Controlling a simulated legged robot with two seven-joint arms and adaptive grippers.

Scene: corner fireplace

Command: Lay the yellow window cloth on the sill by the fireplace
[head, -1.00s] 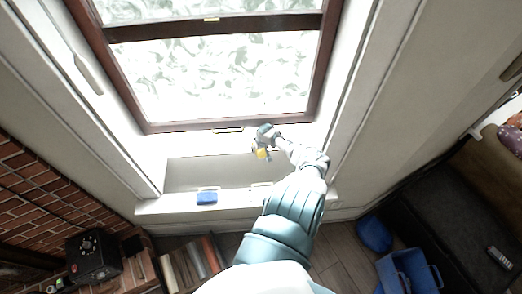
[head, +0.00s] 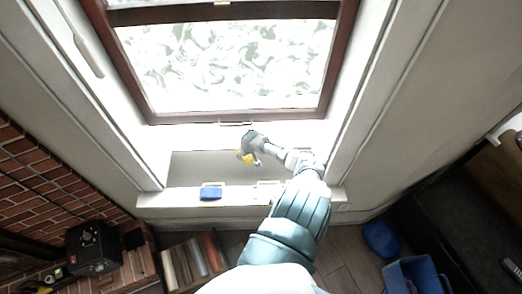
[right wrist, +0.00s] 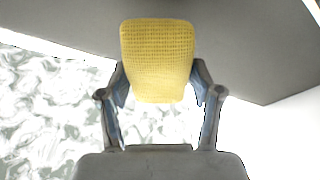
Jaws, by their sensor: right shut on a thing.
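The yellow window cloth (right wrist: 157,60) is between the two fingers of my right gripper (right wrist: 160,88) in the right wrist view, with a finger on each side. In the head view the right gripper (head: 248,156) is shut on the cloth, of which a small yellow part (head: 249,159) shows. It is in front of the window recess, above the sill (head: 165,200); the exact height is hard to tell. My left gripper is in neither view.
A blue cloth or sponge (head: 211,191) lies on the sill, left of my right arm. The window (head: 225,70) is above. The brick fireplace (head: 40,175) and a black box (head: 92,248) are at left. A blue bucket (head: 415,276) stands on the floor at right.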

